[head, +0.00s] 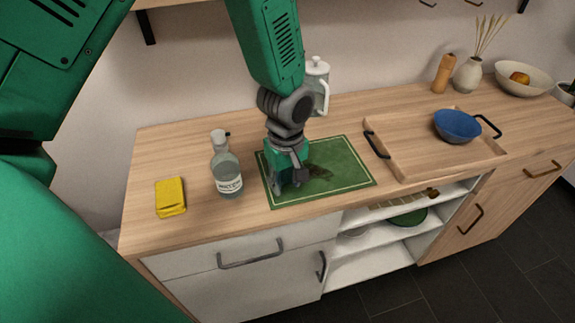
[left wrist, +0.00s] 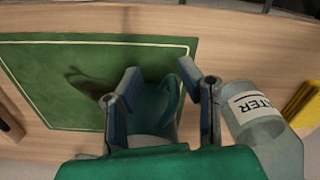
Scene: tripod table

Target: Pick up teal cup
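The teal cup (left wrist: 150,108) shows in the left wrist view, between the two fingers of my left gripper (left wrist: 160,95), with its handle toward the right finger. The fingers stand apart on either side of it; I cannot tell whether they touch it. In the head view my left gripper (head: 287,182) points down over the green mat (head: 345,168), near its left part, and hides most or all of the cup. My right gripper is not in view.
A water bottle (head: 227,175) stands close left of the gripper, with a yellow block (head: 171,198) farther left. A glass jug (head: 318,85) stands behind the arm. A wooden tray (head: 410,170) with a blue bowl (head: 457,126) lies to the right.

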